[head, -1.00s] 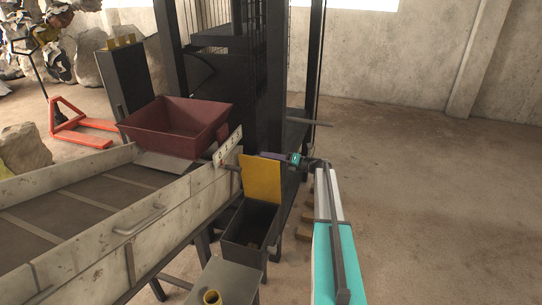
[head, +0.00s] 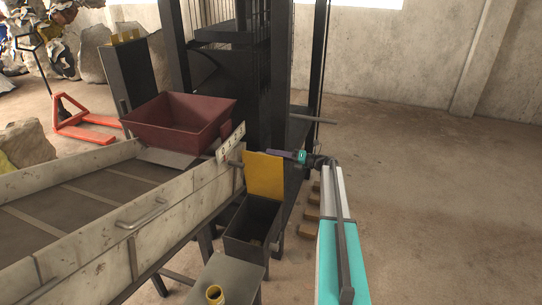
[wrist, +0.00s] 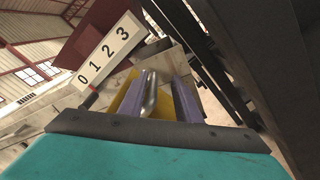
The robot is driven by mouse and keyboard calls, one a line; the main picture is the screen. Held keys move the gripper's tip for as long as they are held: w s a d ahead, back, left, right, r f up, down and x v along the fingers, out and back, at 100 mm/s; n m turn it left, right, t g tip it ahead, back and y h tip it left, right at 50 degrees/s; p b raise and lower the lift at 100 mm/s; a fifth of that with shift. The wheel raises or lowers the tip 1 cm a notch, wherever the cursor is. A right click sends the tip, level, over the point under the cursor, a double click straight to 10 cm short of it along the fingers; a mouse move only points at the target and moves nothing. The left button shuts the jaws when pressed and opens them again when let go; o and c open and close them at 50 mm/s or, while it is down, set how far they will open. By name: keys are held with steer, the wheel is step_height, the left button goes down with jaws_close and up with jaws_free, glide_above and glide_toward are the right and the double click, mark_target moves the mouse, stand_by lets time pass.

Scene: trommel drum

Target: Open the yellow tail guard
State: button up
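The yellow tail guard (head: 264,176) is a flat plate standing nearly upright at the back of an open dark bin (head: 251,222), beside the tail end of the conveyor. My gripper (head: 273,152) is at the guard's top edge, reaching in from the right. In the wrist view, its two purple fingers (wrist: 157,100) stand apart on either side of a silver bar (wrist: 150,92), with a gap showing beside the bar. Part of the yellow guard (wrist: 130,92) shows behind the fingers. Whether the fingers touch the bar is unclear.
A white plate marked 0 1 2 3 (wrist: 107,57) is close to the fingers. A red hopper (head: 180,125) sits over the conveyor (head: 75,215). Dark steel posts stand behind the guard. Open floor lies to the right.

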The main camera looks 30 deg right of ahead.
steer(key=b+v, duration=0.3)
steer(key=v, duration=0.8)
steer(key=shift+s+d, duration=0.15)
steer(key=shift+s, duration=0.1)
steer(key=shift+f, duration=0.1)
